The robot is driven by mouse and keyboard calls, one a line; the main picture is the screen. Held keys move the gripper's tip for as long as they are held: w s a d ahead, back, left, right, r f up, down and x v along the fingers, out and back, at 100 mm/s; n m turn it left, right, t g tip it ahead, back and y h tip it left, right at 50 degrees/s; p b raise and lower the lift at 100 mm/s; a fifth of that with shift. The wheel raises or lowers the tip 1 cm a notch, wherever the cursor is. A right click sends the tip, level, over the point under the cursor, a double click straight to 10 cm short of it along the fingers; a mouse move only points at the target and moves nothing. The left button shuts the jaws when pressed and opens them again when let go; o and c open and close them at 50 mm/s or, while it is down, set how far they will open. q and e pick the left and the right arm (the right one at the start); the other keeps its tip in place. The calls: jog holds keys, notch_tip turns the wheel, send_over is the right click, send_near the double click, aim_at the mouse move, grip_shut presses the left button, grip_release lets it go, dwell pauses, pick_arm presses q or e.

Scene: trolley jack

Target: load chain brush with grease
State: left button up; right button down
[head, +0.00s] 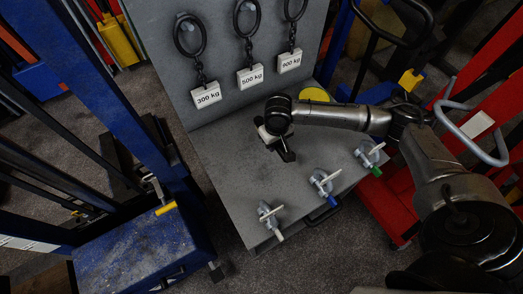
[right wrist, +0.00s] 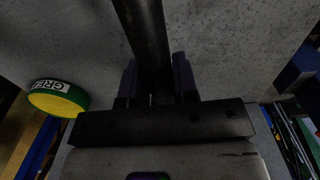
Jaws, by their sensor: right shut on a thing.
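My right gripper (head: 277,138) is above the grey bench top, with its arm coming in from the right. In the right wrist view its two fingers (right wrist: 158,82) are shut on a dark rod-like handle, which I take to be the chain brush (right wrist: 145,35). The bristles cannot be made out. The grease tin (head: 315,95) has a yellow top and stands at the back of the bench, partly behind my right arm. In the right wrist view the tin (right wrist: 58,98) is green-sided with a label reading "GRE", left of the gripper and apart from it. My left gripper is not in view.
Three chains with tags of 300 kg (head: 206,95), 500 kg (head: 250,76) and 600 kg (head: 289,61) hang on the back panel. Three small clamp-like fittings (head: 323,183) line the bench front. A blue lift frame (head: 135,110) stands left and red equipment right.

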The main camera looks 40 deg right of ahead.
aim_at(263, 156)
jog(key=w+a+f, duration=0.2)
jog(key=w, duration=0.1)
jog(key=shift+w+a+f, duration=0.1)
jog(key=shift+a+f, duration=0.1)
jog(key=shift+f, duration=0.05)
jog(key=shift+f+b, duration=0.65)
jog(key=shift+f, duration=1.35)
jog(key=c, duration=1.4)
grip_release()
jog(key=shift+f, duration=0.15)
jog(key=o, duration=0.5)
